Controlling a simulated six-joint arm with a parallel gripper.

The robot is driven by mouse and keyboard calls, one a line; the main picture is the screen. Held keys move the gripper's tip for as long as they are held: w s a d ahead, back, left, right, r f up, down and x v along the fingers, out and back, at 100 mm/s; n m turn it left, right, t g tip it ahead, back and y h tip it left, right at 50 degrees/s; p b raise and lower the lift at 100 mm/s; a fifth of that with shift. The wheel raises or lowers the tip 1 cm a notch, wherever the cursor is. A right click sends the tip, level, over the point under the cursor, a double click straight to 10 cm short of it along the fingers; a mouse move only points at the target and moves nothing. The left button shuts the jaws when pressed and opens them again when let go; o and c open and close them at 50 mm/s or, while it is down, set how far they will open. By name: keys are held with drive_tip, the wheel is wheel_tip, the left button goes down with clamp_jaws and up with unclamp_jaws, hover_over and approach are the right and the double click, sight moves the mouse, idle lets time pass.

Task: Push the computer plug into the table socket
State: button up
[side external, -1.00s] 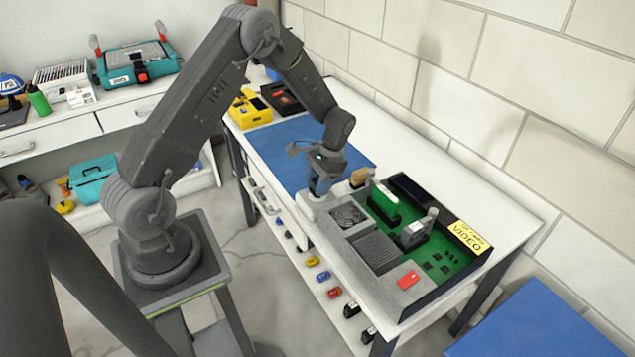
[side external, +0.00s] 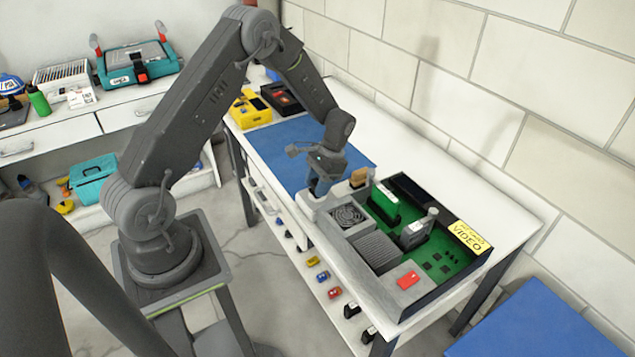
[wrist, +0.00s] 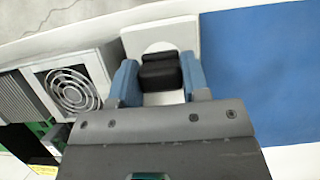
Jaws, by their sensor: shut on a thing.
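My gripper (wrist: 160,68) has its two blue fingers on either side of the black computer plug (wrist: 160,78) in the wrist view and is shut on it. The plug is in front of and over a white table socket block (wrist: 158,32), whose pale round recess shows partly behind it. Whether the plug is inside the recess or just above it I cannot tell. In the side view my gripper (side external: 320,187) points down at the white socket block (side external: 312,211) near the table's front edge. The plug is hidden there by the fingers.
An open computer case (side external: 402,303) with a fan (side external: 348,215) and green board (side external: 438,262) stands right beside the socket. A blue mat (side external: 283,150) lies on the other side, clear. Yellow (side external: 250,108) and dark boxes stand at the table's far end.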

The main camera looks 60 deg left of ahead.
drive_tip(key=shift+f, duration=0.45)
drive_tip(key=o, duration=1)
drive_tip(key=shift+c, duration=0.2)
drive_tip(key=v, duration=1.4)
